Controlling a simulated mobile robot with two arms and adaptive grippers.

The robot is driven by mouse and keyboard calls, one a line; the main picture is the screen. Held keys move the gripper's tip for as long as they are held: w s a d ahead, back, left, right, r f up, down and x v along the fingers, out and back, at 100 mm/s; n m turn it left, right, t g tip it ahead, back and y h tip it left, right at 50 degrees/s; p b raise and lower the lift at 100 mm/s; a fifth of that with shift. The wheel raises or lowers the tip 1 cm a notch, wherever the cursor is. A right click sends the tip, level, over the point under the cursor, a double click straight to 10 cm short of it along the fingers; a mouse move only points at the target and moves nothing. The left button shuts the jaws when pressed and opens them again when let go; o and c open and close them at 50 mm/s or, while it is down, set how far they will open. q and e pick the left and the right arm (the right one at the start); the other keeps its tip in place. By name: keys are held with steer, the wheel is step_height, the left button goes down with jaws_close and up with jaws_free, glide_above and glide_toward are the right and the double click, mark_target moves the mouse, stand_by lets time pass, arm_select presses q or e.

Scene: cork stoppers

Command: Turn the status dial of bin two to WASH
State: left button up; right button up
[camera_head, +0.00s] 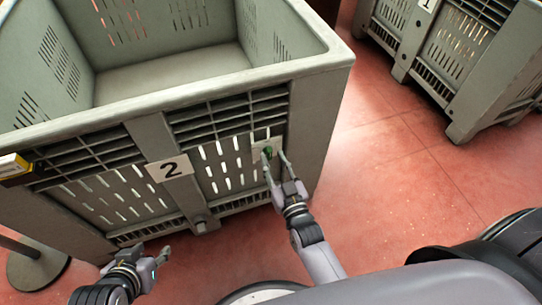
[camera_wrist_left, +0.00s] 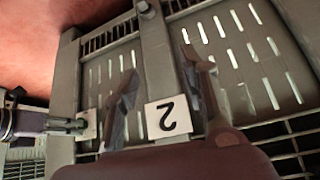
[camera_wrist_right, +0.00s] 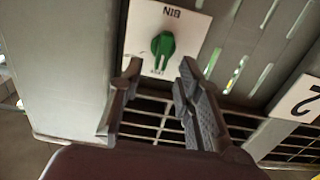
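Bin two is a large grey-green slatted crate (camera_head: 318,105) with a white "2" plate (camera_head: 170,168). My left gripper (camera_head: 163,256) is open and empty in front of the crate, also seen in the left wrist view (camera_wrist_left: 158,62).
Bin one (camera_head: 487,75), a similar crate, stands at the upper right. A yellow and black object (camera_head: 14,166) sits at the left on bin two's rim. A post with a round base (camera_head: 38,265) stands at lower left. Red floor (camera_head: 400,165) between the bins is clear.

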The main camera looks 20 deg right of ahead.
mark_target(269, 153)
steer(key=shift+w, duration=1.35)
arm_select(q)
steer(key=w, duration=0.1)
steer(key=w+d+r+t, duration=0.1)
steer(key=shift+w+r, duration=0.2)
steer(key=shift+w, duration=0.1)
arm_select(e)
jaws_close()
